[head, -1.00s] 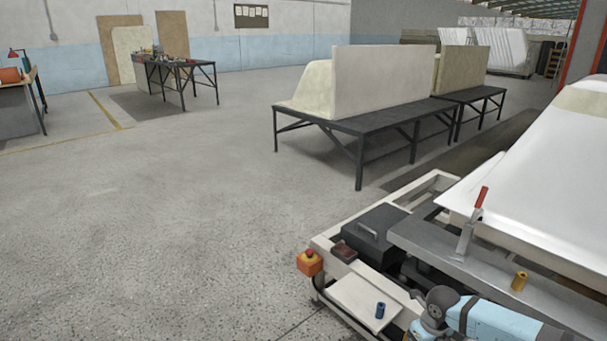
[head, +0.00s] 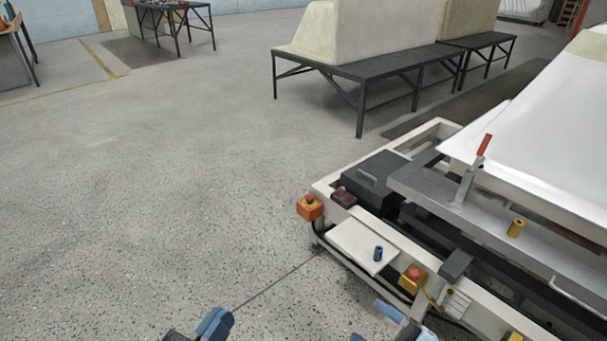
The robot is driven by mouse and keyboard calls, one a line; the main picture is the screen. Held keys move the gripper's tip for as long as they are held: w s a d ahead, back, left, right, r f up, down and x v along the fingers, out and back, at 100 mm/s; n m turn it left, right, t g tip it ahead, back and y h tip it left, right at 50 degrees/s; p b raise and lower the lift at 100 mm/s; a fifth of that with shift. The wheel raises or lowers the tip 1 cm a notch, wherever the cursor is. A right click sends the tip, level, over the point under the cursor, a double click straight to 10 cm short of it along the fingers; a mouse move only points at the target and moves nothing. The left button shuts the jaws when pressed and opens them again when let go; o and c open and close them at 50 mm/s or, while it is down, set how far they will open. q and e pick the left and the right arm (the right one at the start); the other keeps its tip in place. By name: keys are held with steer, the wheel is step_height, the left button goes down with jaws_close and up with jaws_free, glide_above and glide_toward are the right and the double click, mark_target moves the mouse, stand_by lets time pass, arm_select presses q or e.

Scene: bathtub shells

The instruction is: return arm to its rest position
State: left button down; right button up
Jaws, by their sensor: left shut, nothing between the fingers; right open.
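My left gripper (head: 214,323) shows at the bottom edge, left of centre, over bare floor. Its blue tips are together and nothing shows between them. My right gripper (head: 408,322) is at the bottom edge, right of centre, in front of the pale machine frame. Its light blue fingers are apart and empty. Most of both arms is cut off by the bottom of the picture.
Floor at left is clear.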

steer(key=s+d+r+m+t+h, duration=0.1)
steer(key=s+d+m+h, duration=0.45)
steer(key=m, duration=0.45)
steer(key=w+a+r+m+t+h+p, duration=0.2)
steer(key=w+a+r+m+t+p, duration=0.1)
steer(key=a+r+m, duration=0.3)
arm_select(q)
steer(key=s+a+r+g+y+p, duration=0.4)
steer(key=a+r+g+y+p, duration=0.1)
steer(key=p, duration=2.8)
steer(key=shift+a+r+g, duration=0.6)
steer(key=shift+a+r, duration=0.3)
steer(key=shift+a, duration=0.25)
arm_select(e)
steer(key=s+d+r+g+h, duration=0.4)
steer(key=d+r+g+h, duration=0.1)
steer(key=d, duration=0.3)
steer(key=shift+s+d+r+n+g, duration=0.2)
steer(key=shift+d+r+n+g, duration=0.1)
steer(key=shift+r, duration=0.2)
